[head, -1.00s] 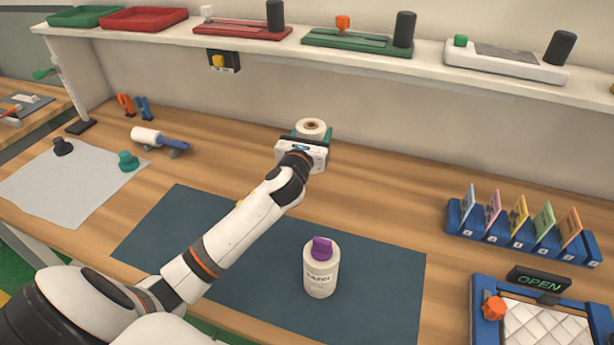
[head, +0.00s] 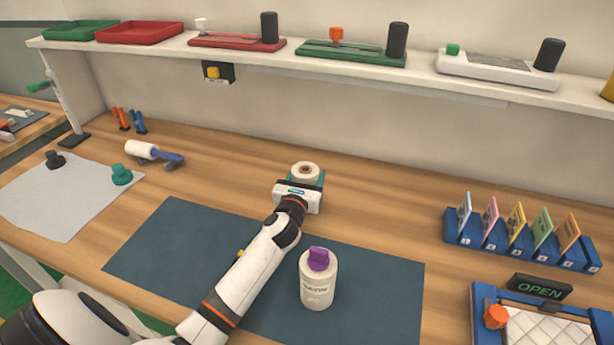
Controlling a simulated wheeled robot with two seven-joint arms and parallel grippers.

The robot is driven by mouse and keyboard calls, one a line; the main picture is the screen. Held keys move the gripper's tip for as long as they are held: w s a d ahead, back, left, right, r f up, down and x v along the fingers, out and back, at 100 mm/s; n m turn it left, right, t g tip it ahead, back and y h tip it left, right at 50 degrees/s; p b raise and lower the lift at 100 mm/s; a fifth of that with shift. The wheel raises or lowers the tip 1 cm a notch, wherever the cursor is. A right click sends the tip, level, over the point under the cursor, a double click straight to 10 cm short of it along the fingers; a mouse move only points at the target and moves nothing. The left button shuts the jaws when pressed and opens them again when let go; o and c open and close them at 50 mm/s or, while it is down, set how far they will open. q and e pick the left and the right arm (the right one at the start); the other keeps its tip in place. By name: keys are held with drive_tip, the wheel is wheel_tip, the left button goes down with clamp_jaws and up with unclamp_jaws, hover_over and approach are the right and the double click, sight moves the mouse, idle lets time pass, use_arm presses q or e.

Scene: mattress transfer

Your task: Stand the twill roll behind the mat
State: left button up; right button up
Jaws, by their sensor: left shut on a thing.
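The roll (head: 306,168), cream with a brown core hole, is upright behind the far edge of the dark blue mat (head: 165,245). Its label is hidden, so I cannot read whether it is twill. My left gripper (head: 304,178) is shut on it from the front, with teal fingers at its sides. The gripper hides the roll's lower part, so I cannot tell whether it touches the table. A cream cylinder with a purple top, labelled SATIN (head: 318,285), stands on the mat, right of my left forearm. My right gripper is not in view.
A lint roller (head: 150,152) and a grey cloth (head: 60,195) with two knobs lie left. A blue card rack (head: 520,245) and an OPEN sign (head: 541,286) stand right. A white shelf (head: 330,65) runs above the back. Wood beside the roll is clear.

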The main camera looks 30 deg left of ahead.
use_arm(q)
drive_tip(key=o, duration=1.2)
drive_tip(key=v, duration=1.2)
drive_tip(key=shift+r+b, duration=0.1)
drive_tip(key=shift+b, duration=0.3)
